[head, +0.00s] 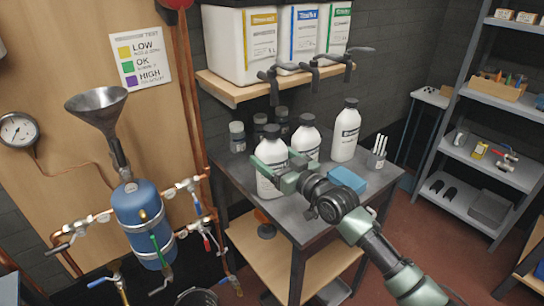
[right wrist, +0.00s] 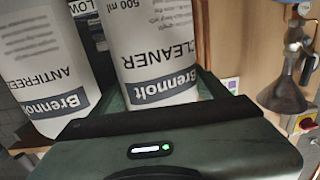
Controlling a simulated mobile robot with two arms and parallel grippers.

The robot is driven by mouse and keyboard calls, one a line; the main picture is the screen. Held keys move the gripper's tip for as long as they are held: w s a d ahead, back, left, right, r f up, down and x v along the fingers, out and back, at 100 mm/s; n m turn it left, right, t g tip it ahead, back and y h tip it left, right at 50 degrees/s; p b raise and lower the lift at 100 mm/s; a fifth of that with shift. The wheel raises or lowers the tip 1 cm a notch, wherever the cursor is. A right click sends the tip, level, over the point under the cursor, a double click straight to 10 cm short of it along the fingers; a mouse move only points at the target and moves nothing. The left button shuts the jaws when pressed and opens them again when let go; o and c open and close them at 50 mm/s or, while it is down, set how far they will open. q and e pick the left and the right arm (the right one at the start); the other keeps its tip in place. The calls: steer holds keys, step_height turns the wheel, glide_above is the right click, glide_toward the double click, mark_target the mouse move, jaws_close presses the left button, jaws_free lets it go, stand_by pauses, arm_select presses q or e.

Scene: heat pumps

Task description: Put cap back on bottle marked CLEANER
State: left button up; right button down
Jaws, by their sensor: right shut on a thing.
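The white CLEANER bottle (head: 268,181) stands upright at the front left of the grey table. Its label shows upside down in the right wrist view (right wrist: 160,55). My right gripper (head: 272,167) is shut around its body, with the green fingers on either side. Its top looks dark in the head view; I cannot tell whether that is a cap. The ANTIFREEZE bottle shows beside it in the right wrist view (right wrist: 40,60). No separate loose cap can be made out. My left gripper is not in view.
Two more white bottles with dark tops (head: 304,144) (head: 345,136) stand behind on the grey table (head: 299,214). Small dark-topped jars (head: 237,138) stand at the back. A blue sponge-like block (head: 347,180) and a cup of white sticks (head: 376,160) lie to the right.

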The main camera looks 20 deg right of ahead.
steer(key=shift+c, duration=0.3)
jaws_free()
steer(key=shift+f, duration=0.15)
steer(key=b+v, duration=0.1)
steer(key=v, duration=1.1)
